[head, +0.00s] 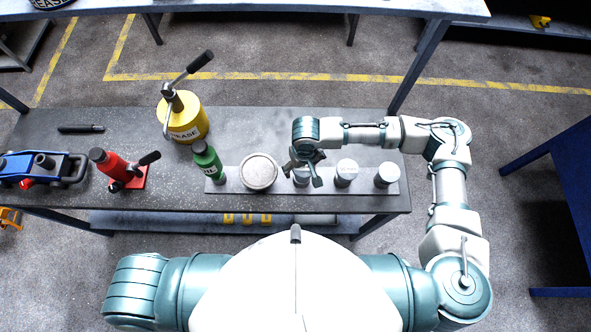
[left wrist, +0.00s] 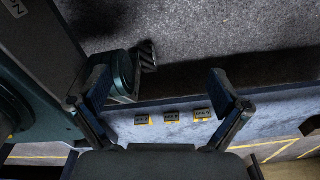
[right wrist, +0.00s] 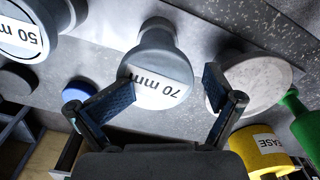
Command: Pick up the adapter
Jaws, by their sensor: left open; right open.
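Grey, round-topped adapters stand in a row on a flat grey tray (head: 326,189) on the workbench. The adapter marked 70 mm (right wrist: 162,68) shows in the right wrist view, between and beyond the fingertips of my right gripper (right wrist: 170,90). That gripper is open and empty. In the head view my right gripper (head: 305,168) hangs over the tray and partly covers the adapter below it. An adapter marked 50 mm (right wrist: 28,28) is at the upper left of the right wrist view. My left gripper (left wrist: 162,98) is open and empty, seen only in its own wrist view.
A wide pale disc (head: 258,172) and a green bottle (head: 207,160) stand left of the right gripper. A yellow grease can (head: 187,122) stands behind. A red jack (head: 117,168) and blue trolley jack (head: 40,168) are at the left. The bench between can and right arm is clear.

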